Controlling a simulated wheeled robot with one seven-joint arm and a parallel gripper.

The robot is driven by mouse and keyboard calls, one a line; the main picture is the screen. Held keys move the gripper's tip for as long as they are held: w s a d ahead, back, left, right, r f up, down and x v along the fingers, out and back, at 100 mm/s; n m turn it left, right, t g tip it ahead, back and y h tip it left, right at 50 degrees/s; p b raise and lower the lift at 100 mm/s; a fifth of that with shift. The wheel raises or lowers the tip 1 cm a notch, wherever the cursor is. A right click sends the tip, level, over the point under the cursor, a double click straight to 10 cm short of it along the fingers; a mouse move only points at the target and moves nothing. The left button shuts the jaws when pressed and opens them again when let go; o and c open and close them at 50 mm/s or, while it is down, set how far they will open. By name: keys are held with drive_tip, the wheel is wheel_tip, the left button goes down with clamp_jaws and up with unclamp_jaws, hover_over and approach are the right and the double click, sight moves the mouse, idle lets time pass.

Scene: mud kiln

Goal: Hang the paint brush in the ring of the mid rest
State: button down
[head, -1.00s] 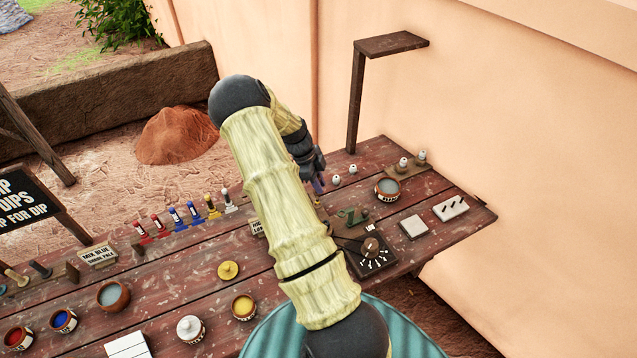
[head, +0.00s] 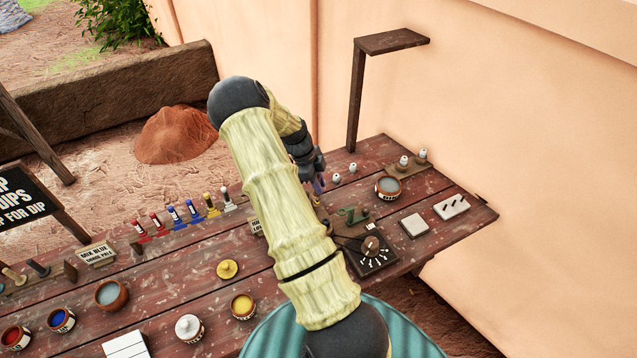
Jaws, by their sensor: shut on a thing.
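My gripper (head: 315,178) is above the back half of the plank table, behind my bent arm. It looks shut on a thin upright thing with a purple part and a yellowish lower end, probably the paint brush (head: 317,199). Most of it is hidden by my arm, and I cannot tell whether it touches anything below. I cannot make out the mid rest or its ring. A small rest with upright pegs or handles (head: 38,268) shows at the far left, but I cannot tell which rest it is.
Paint tubes (head: 175,214) stand in a row left of my arm. Paint pots, including a blue one (head: 62,320) and a yellow one (head: 243,306), stand in front. A green object (head: 352,214), a dial board (head: 371,254) and a tall post (head: 356,100) are to the right.

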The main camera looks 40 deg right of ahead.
drive_tip(key=shift+f+b, duration=1.9)
drive_tip(key=shift+f, duration=0.4)
idle(1.0)
drive_tip(key=c, duration=0.8)
unclamp_jaws()
drive_tip(key=shift+r, duration=0.1)
drive_tip(key=shift+r+p, duration=2.25)
drive_tip(key=shift+r, duration=1.45)
